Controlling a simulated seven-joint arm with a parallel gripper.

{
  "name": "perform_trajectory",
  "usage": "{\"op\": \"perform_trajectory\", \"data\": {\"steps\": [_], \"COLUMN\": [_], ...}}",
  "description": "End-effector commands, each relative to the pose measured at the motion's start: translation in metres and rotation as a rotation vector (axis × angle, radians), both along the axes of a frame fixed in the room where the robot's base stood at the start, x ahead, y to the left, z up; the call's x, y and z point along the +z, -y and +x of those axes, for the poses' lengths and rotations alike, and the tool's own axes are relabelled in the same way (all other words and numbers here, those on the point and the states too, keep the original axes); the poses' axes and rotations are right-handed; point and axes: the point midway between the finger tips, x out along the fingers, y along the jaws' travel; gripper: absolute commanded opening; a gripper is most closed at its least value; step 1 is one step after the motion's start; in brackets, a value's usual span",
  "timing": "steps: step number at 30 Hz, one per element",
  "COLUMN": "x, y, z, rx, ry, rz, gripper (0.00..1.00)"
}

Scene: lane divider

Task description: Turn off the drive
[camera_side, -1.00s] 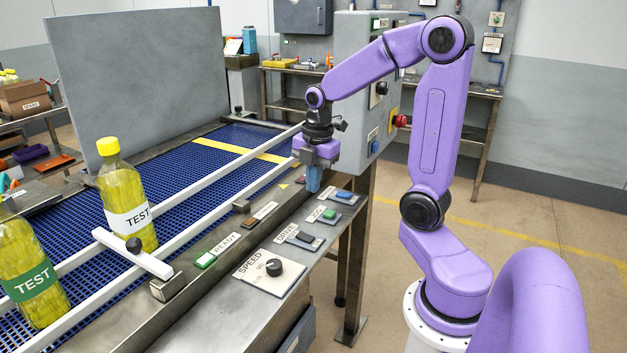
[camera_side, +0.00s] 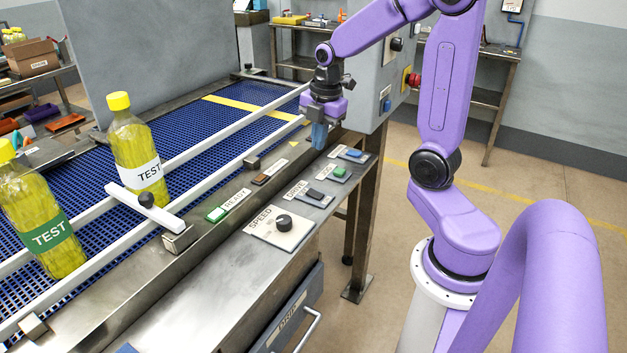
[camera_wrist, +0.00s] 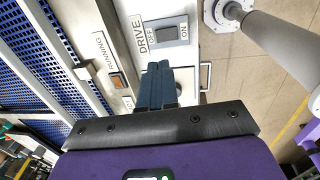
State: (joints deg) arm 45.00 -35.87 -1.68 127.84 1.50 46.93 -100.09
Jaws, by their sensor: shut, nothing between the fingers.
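The DRIVE switch (camera_side: 316,196) is a dark rocker on a pale plate on the conveyor's sloped control panel. In the wrist view the DRIVE switch (camera_wrist: 167,34) shows OFF lettering on its left and ON on its right; I cannot tell which side is pressed. My gripper (camera_side: 319,146) points down above the rail beside the panel, behind the switch in the side view, touching nothing I can make out. Its blue fingers are shut and empty. In the wrist view my gripper (camera_wrist: 156,66) has its fingertips just below the switch plate, covering part of the panel.
The READY lamp (camera_side: 216,214), SPEED knob (camera_side: 284,221) and JOG button (camera_side: 340,171) lie near the switch. A RUNNING lamp (camera_wrist: 119,82) looks amber. Two yellow TEST bottles (camera_side: 138,155) stand on the blue belt (camera_side: 215,131) behind a white bar (camera_side: 145,208). A red emergency button (camera_side: 414,80) is behind.

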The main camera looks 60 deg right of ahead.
Motion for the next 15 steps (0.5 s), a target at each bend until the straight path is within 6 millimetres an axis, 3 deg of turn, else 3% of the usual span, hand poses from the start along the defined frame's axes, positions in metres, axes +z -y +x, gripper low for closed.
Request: {"op": "perform_trajectory", "data": {"steps": [15], "x": [-0.085], "y": [0.0], "z": [0.009], "rx": [0.0], "ry": [-0.006], "rz": [0.001], "gripper": [0.0]}}
